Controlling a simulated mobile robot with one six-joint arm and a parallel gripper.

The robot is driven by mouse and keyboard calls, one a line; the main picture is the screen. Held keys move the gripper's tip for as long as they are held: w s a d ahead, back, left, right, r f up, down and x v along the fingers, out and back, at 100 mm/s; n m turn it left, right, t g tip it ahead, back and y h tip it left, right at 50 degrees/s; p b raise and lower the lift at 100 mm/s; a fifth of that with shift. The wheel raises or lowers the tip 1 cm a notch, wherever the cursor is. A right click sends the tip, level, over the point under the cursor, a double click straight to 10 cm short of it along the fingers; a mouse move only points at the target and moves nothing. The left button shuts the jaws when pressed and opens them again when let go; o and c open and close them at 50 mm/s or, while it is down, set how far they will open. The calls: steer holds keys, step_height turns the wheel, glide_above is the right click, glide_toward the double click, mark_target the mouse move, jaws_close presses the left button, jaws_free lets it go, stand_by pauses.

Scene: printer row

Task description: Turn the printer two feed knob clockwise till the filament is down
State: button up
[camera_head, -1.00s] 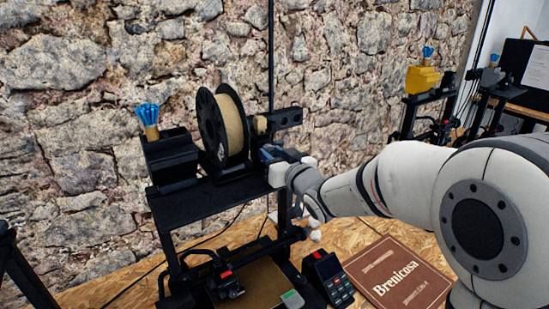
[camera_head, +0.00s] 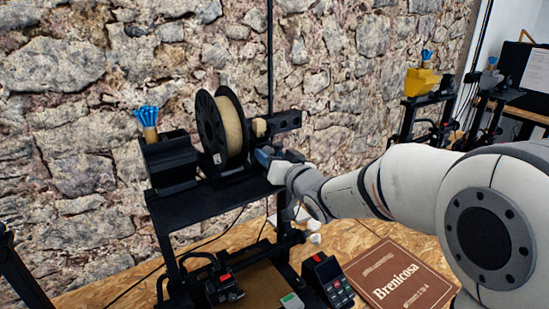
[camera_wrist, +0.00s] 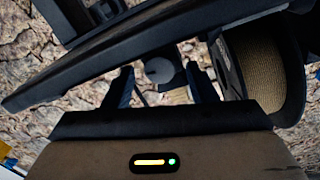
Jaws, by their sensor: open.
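In the head view my gripper (camera_head: 264,157) is at the right end of the black printer's top shelf (camera_head: 218,205), and the knob is hidden there. A spool of tan filament (camera_head: 230,126) stands on the printer, left of my gripper. It also shows at the right of the wrist view (camera_wrist: 254,72). I cannot make out the filament's lower end.
A black box with a blue-topped holder (camera_head: 148,118) stands left of the spool. A keypad unit (camera_head: 328,280) and a brown Brenicosa book (camera_head: 402,278) lie on the wooden bench below my arm. A stone wall is behind. Other printers stand at the back right.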

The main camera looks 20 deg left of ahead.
steer(key=b+v, duration=0.2)
steer(key=v, duration=0.6)
steer(key=shift+w, duration=0.1)
